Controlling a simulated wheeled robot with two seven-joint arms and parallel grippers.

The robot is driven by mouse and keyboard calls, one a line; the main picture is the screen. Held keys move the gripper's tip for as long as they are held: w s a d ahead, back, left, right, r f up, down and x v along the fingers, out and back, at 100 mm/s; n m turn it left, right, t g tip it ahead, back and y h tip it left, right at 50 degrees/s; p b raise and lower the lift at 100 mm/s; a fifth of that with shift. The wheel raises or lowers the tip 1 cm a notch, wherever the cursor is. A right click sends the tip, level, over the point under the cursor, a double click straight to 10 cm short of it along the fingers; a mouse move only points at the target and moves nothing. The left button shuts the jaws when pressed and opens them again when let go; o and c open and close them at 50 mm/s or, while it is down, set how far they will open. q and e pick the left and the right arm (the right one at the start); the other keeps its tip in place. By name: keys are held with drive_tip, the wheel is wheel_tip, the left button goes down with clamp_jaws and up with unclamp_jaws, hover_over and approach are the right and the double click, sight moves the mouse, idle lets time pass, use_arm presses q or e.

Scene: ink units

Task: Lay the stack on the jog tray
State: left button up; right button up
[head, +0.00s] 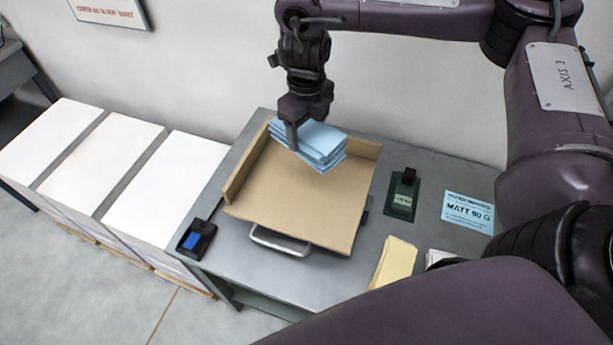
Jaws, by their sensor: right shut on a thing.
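The stack (322,146) is a small pile of light blue sheets, its layers slightly uneven. My right gripper (293,138) points down and is shut on the near left edge of the stack. The jog tray (300,200) is a tan tilted board with raised walls along its left and back sides and a metal handle at the front. The stack is over the back part of the tray, near the back wall. I cannot tell whether its underside touches the tray. My left gripper is not in view.
The tray stands on a grey table (230,255). A black device with a blue screen (193,240) is at left, a dark green device (403,194) at right. A blue card (468,212) and yellow pad (393,262) lie right. White paper piles (175,180) stand left.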

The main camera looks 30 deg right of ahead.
wheel_tip(320, 180, down, 12)
drive_tip(key=shift+f+b, duration=0.2)
drive_tip(key=shift+b, duration=0.85)
wheel_tip(320, 180, down, 2)
drive_tip(key=shift+f+b, duration=0.15)
drive_tip(key=shift+b, duration=0.25)
drive_tip(key=shift+w+f, duration=0.1)
drive_tip(key=shift+f, duration=0.4)
drive_tip(key=shift+f, duration=0.15)
drive_tip(key=o, duration=1.3)
drive_tip(key=shift+c, duration=0.2)
